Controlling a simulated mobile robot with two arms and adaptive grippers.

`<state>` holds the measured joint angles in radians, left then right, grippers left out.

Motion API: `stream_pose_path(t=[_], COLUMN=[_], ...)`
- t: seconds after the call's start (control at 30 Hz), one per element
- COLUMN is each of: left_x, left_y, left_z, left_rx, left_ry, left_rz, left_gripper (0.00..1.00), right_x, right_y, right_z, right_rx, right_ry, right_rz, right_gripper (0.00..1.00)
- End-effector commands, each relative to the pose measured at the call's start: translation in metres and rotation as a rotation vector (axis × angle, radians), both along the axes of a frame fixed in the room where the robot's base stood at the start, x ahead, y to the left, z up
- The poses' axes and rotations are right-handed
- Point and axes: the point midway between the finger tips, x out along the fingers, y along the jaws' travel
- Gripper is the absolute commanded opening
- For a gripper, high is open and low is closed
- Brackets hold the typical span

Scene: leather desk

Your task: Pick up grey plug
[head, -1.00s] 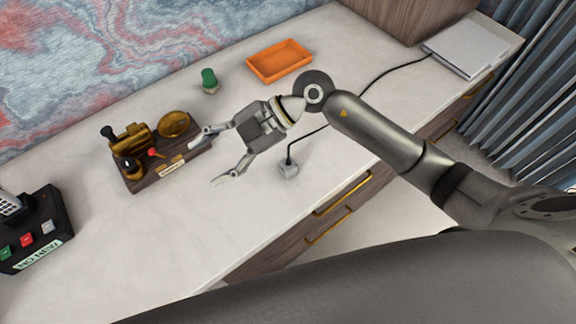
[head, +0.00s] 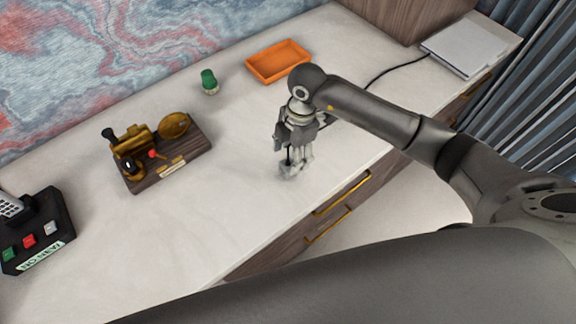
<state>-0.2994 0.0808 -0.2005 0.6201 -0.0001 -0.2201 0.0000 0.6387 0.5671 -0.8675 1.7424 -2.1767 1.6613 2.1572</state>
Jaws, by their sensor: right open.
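The grey plug (head: 288,171) lies on the pale desk top (head: 225,195), near its front edge. Its black cord (head: 393,70) runs back right toward the silver box. My right gripper (head: 296,165) points down over the plug, with its fingers close around or just above it. The jaws are open; the fingers partly hide the plug and its cord, and I cannot tell whether they touch it. My left gripper is not in the head view.
A brass device on a wooden base (head: 165,155) stands left of the plug. A green-topped object (head: 209,81) and an orange tray (head: 279,62) are at the back. A black button box (head: 35,232) is far left, a silver box (head: 468,47) far right. The desk's middle is clear.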

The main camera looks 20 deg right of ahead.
Motion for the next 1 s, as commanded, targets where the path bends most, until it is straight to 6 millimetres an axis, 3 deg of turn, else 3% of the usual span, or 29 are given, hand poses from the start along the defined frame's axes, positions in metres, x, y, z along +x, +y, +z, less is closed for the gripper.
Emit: stream_pose_path(t=[0.3, 0.63, 1.0], left_x=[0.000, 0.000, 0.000], left_y=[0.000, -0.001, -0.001], left_z=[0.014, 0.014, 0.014], left_rx=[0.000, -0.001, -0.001], left_ry=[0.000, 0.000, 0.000], left_rz=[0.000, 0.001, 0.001], left_gripper=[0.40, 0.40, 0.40], right_x=[-0.001, -0.001, -0.001], right_y=[0.008, 0.009, 0.008], right_z=[-0.042, -0.049, -0.049], right_rx=[0.001, 0.001, 0.001], right_ry=[0.004, 0.000, 0.001], right_rz=[0.000, 0.001, 0.000], right_gripper=[0.61, 0.59, 0.12])
